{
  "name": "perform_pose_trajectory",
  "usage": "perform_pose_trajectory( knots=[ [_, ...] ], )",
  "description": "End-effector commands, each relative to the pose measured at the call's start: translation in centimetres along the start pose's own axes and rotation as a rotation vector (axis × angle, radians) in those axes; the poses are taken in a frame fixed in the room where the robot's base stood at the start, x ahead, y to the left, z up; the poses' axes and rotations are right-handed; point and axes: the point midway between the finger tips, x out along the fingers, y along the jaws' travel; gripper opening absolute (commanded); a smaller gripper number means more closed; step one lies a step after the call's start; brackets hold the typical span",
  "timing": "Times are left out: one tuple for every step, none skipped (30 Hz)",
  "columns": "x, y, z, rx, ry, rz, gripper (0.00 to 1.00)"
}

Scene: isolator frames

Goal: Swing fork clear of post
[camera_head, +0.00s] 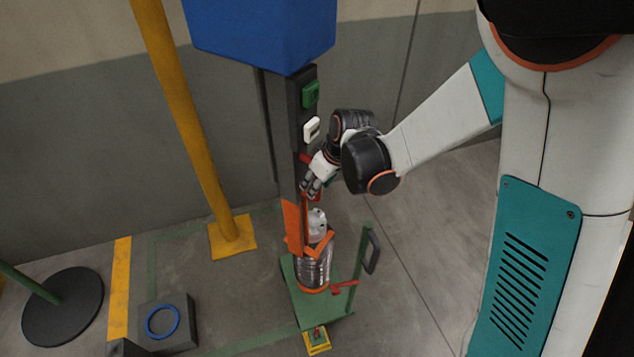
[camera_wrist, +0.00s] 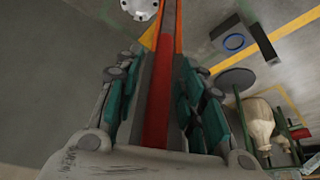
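A dark upright post (camera_head: 296,110) stands in the middle of the head view. Low on it is an orange fork-like part (camera_head: 292,222), with orange arms beside a grey cylinder (camera_head: 315,268). My gripper (camera_head: 309,190) is at the post, just above the orange part. A red bar (camera_wrist: 158,115) lies between its finger pads in the wrist view, with an orange strip (camera_wrist: 178,30) beyond it. I cannot tell whether the pads touch the bar. The cylinder's white top (camera_wrist: 140,8) shows at the upper edge of the wrist view.
The cylinder stands on a green base (camera_head: 325,305) with a dark-handled upright (camera_head: 371,250). A blue box (camera_head: 262,35) hangs above. A yellow pole (camera_head: 185,110) and a grey block with a blue ring (camera_head: 163,321) are at left. Floor at right is clear.

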Motion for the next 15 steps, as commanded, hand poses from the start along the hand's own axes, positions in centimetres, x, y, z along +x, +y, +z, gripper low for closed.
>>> perform_pose_trajectory(
  knots=[
    [-0.01,-0.01,-0.01,0.0,0.0,0.0,0.36],
    [-0.02,0.0,-0.01,0.0,0.0,0.0,0.36],
    [-0.02,0.0,-0.01,0.0,0.0,0.0,0.36],
    [-0.03,0.0,-0.01,0.0,0.0,0.0,0.36],
    [-0.03,-0.01,-0.01,0.0,0.0,0.0,0.34],
    [-0.03,-0.01,-0.01,0.0,0.0,0.0,0.25],
    [-0.03,-0.01,-0.01,0.0,0.0,0.0,0.18],
    [-0.03,0.0,-0.01,0.0,0.0,0.0,0.11],
    [-0.03,0.0,-0.01,0.0,0.0,0.0,0.02],
    [-0.03,0.0,-0.01,0.0,0.0,0.0,0.0],
    [-0.03,0.0,-0.01,0.0,0.0,0.0,0.0],
    [-0.03,0.0,0.0,0.0,0.0,0.0,0.0],
    [-0.03,0.0,-0.01,0.0,0.0,0.0,0.0],
    [-0.03,-0.01,-0.01,0.0,0.0,0.0,0.0],
    [-0.03,-0.04,0.0,0.0,0.0,0.0,0.0]
  ],
)
